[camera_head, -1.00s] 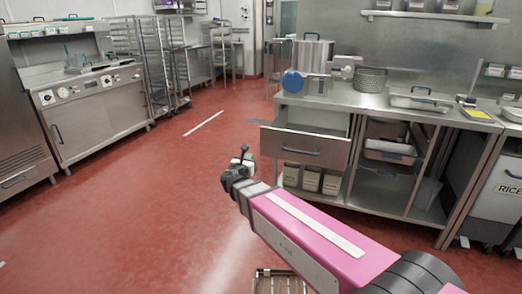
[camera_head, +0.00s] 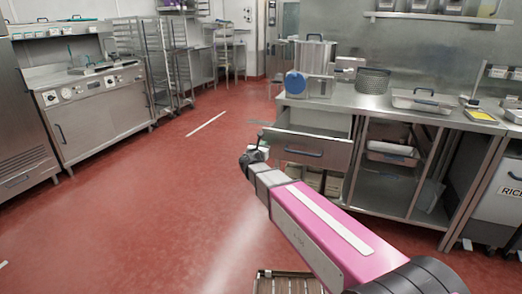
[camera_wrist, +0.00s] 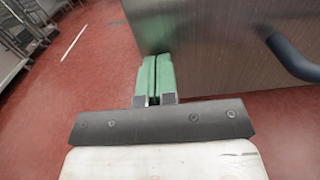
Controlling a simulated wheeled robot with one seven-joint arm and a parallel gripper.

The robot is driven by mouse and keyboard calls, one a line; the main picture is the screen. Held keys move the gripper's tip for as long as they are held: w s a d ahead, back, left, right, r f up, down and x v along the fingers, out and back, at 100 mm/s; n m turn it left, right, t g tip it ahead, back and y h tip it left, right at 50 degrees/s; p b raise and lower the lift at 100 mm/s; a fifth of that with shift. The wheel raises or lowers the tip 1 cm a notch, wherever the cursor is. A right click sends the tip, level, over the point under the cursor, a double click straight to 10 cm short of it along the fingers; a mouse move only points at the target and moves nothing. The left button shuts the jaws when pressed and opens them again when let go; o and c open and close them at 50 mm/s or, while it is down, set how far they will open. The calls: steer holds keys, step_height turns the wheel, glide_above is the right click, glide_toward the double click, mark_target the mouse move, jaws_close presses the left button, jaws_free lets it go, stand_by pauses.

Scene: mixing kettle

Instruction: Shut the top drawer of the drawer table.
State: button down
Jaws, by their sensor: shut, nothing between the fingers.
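The top drawer (camera_head: 306,147) of the steel drawer table (camera_head: 385,110) is pulled out, its inside showing from above. Its front has a dark blue bar handle (camera_head: 303,152). My gripper (camera_head: 262,147) is by the left end of the drawer front. In the wrist view the green fingers of my gripper (camera_wrist: 155,76) are shut together and empty. They point at the lower left part of the drawer front (camera_wrist: 215,55), and the handle (camera_wrist: 292,58) is to their right. I cannot tell whether the fingertips touch the front.
A pot and mixing machine (camera_head: 310,70) stand on the table top, with a perforated basket (camera_head: 373,80) and trays to the right. Containers (camera_head: 313,178) sit below the drawer. The red floor (camera_head: 130,215) is clear to the left.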

mark_target(285, 120)
steer(key=shift+w, duration=0.1)
stand_by(0.3)
steer(key=x, duration=3.4)
steer(key=shift+w+f, duration=0.1)
steer(key=shift+w, duration=0.1)
steer(key=shift+w+d, duration=0.1)
steer(key=shift+w, duration=0.05)
